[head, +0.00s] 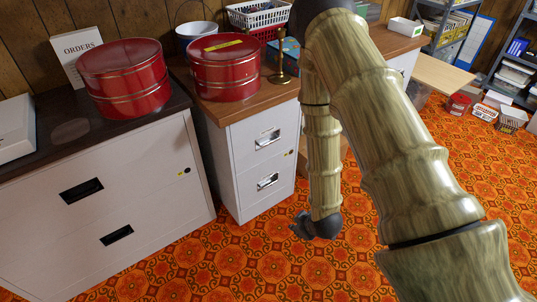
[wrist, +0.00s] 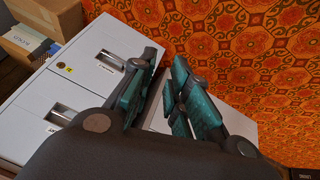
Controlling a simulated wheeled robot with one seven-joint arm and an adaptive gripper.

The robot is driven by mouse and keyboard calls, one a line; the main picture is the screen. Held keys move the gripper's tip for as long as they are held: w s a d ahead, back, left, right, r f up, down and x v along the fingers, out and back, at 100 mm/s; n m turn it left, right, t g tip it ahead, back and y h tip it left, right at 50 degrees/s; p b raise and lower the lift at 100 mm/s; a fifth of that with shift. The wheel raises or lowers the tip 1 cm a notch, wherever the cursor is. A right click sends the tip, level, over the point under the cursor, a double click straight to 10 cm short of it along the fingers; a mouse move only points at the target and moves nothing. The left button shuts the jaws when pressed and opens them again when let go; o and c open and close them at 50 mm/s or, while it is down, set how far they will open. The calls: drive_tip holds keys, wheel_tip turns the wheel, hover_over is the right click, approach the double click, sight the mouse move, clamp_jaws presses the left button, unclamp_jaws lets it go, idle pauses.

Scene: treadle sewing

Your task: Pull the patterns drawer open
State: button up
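A narrow white cabinet (head: 238,160) has two drawers with metal pull handles and a small label by each. The upper drawer handle (head: 268,139) and the lower drawer handle (head: 268,181) show in the head view; both drawers look closed. The label writing is too small to read, so I cannot tell which is the patterns drawer. The wrist view shows the two handles, one (wrist: 110,60) beside my gripper and one (wrist: 61,113) farther left. My gripper (wrist: 165,62) is open and empty, with a gap between its teal fingers. In the head view my gripper (head: 300,226) hangs low, right of the cabinet front.
A wide white cabinet (head: 130,190) with dark recessed handles stands at left. Red round tins (head: 125,80) and a brass candlestick (head: 280,68) stand on the tops. A cardboard box (wrist: 28,42) is beside the narrow cabinet. The orange patterned floor (head: 230,262) in front is clear.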

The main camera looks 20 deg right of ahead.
drive_tip(key=w+d+f+n+t+y+b, duration=0.15)
drive_tip(key=w+n+t+b, duration=0.35)
drive_tip(key=w+b, duration=1)
drive_tip(key=n+t+y+b, duration=0.3)
drive_tip(key=n+t+b, duration=0.1)
drive_tip(key=n+b, duration=0.75)
approach(268, 143)
drive_tip(key=shift+m, duration=0.55)
drive_tip(key=shift+f+b+x, duration=0.1)
drive_tip(key=shift+b+x, duration=1.35)
drive_tip(key=shift+x, duration=1.2)
drive_tip(key=shift+f+b+x, duration=0.15)
drive_tip(key=shift+b+x, duration=1.25)
drive_tip(key=shift+x, duration=1.25)
drive_tip(key=shift+s+d, duration=0.1)
clamp_jaws()
